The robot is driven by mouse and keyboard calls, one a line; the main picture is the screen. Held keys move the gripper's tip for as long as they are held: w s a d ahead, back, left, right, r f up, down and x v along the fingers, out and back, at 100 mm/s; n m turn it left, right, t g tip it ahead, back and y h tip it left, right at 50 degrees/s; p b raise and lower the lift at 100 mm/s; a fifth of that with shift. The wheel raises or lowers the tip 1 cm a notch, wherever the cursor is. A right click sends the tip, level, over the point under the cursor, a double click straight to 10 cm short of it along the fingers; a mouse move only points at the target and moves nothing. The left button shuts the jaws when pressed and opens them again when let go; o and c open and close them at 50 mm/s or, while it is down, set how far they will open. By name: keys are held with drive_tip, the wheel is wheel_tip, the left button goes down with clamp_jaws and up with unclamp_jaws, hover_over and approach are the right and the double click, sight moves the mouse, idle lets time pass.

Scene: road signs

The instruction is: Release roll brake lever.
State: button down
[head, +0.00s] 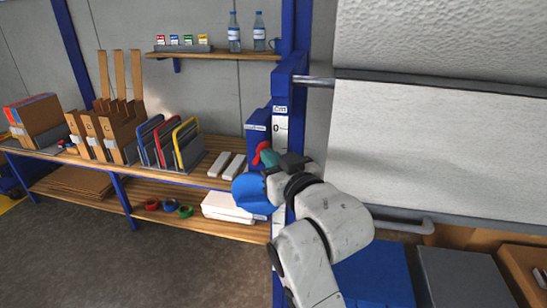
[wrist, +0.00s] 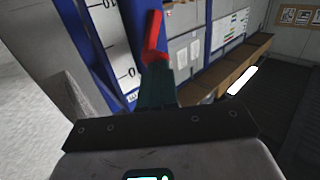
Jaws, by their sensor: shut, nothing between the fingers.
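The red brake lever (wrist: 153,38) stands near upright in the wrist view, beside a blue post with a white number scale (wrist: 112,40). In the head view the lever (head: 262,152) shows as a small red piece left of the scale on the blue post (head: 281,130). My gripper (wrist: 156,72) is shut with its dark green fingers at the lever's lower end. Nothing is held between them. In the head view my gripper (head: 268,158) is right beside the red piece. I cannot tell whether the fingers touch the lever. The lever's lower end is partly hidden.
A large white roll sheet (head: 440,150) hangs right of the post. A wooden bench (head: 190,178) with file holders (head: 170,142) stands to the left. A shelf (head: 215,54) with bottles is above. Open grey floor (head: 130,260) lies at lower left.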

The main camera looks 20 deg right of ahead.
drive_tip(key=shift+n+g, duration=0.7)
drive_tip(key=w+a+r+p, duration=0.1)
drive_tip(key=p, duration=0.1)
drive_tip(key=w+a+r+p, duration=0.1)
drive_tip(key=a+p, duration=0.1)
drive_tip(key=p, duration=0.1)
drive_tip(key=shift+w+a+p, duration=0.1)
drive_tip(key=shift+w+p, duration=0.1)
drive_tip(key=shift+p, duration=0.15)
drive_tip(key=shift+s, duration=0.1)
drive_tip(key=s+r+b, duration=0.1)
drive_tip(key=s, duration=0.9)
drive_tip(key=shift+s+d+r+b, duration=0.25)
drive_tip(key=shift+d+r+b, duration=0.1)
drive_tip(key=shift+b, duration=0.05)
